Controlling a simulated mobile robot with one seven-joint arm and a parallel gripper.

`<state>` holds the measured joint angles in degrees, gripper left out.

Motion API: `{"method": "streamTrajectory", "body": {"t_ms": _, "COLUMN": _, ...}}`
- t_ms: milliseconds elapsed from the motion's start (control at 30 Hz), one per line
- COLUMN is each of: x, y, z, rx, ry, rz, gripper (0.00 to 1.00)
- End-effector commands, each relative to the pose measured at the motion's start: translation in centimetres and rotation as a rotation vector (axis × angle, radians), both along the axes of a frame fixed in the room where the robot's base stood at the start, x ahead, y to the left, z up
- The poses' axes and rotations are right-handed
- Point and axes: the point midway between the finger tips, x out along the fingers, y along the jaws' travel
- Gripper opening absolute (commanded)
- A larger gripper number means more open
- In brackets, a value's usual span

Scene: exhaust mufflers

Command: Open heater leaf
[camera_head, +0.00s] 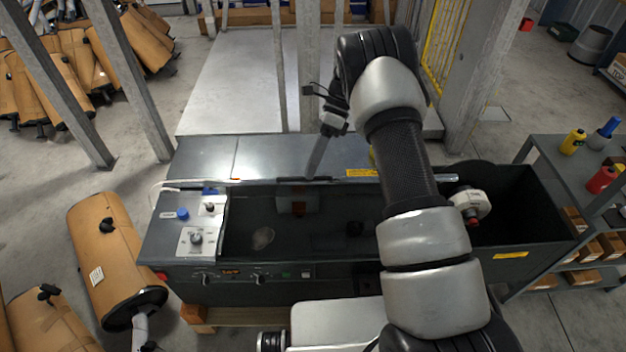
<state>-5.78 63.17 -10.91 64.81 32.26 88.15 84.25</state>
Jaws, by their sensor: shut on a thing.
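The heater (225,270) is a long dark-grey box across the middle of the view, with a dark recess on its top. A grey metal panel that looks like its leaf (205,158) lies behind the recess, with a thin front edge and a yellow label. A dark handle (290,179) sits on that edge. My gripper (315,174) comes down from behind onto the handle, its fingers shut on it. The fingertips are small here, and I cannot tell the leaf's exact angle. My arm hides part of the panel and the recess's right side.
A control panel with knobs (196,238) is on the heater's left end. A dark open bin (525,215) is at its right. Brown mufflers (95,245) lie at left. Metal posts (125,75) stand behind. A shelf with bottles (560,160) is at far right.

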Motion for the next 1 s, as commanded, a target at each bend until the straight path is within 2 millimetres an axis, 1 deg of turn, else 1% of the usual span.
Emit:
{"method": "streamTrajectory", "body": {"t_ms": 33, "x": 0.87, "y": -0.19, "z": -0.76, "rx": -0.008, "ry": -0.022, "rz": -0.008, "gripper": 0.0}}
{"method": "streamTrajectory", "body": {"t_ms": 200, "x": 1.49, "y": -0.23, "z": -0.47, "rx": -0.008, "ry": -0.019, "rz": -0.008, "gripper": 0.0}}
{"method": "streamTrajectory", "body": {"t_ms": 633, "x": 1.53, "y": -0.22, "z": -0.47, "rx": -0.008, "ry": -0.016, "rz": -0.005, "gripper": 0.0}}
{"method": "streamTrajectory", "body": {"t_ms": 667, "x": 1.52, "y": -0.23, "z": -0.48, "rx": -0.008, "ry": -0.015, "rz": -0.005, "gripper": 0.12}}
{"method": "streamTrajectory", "body": {"t_ms": 700, "x": 1.52, "y": -0.22, "z": -0.49, "rx": -0.008, "ry": -0.016, "rz": -0.005, "gripper": 0.19}}
{"method": "streamTrajectory", "body": {"t_ms": 767, "x": 1.52, "y": -0.21, "z": -0.47, "rx": -0.008, "ry": -0.015, "rz": -0.005, "gripper": 0.29}}
{"method": "streamTrajectory", "body": {"t_ms": 1000, "x": 1.52, "y": -0.14, "z": -0.17, "rx": -0.006, "ry": -0.015, "rz": -0.005, "gripper": 0.29}}
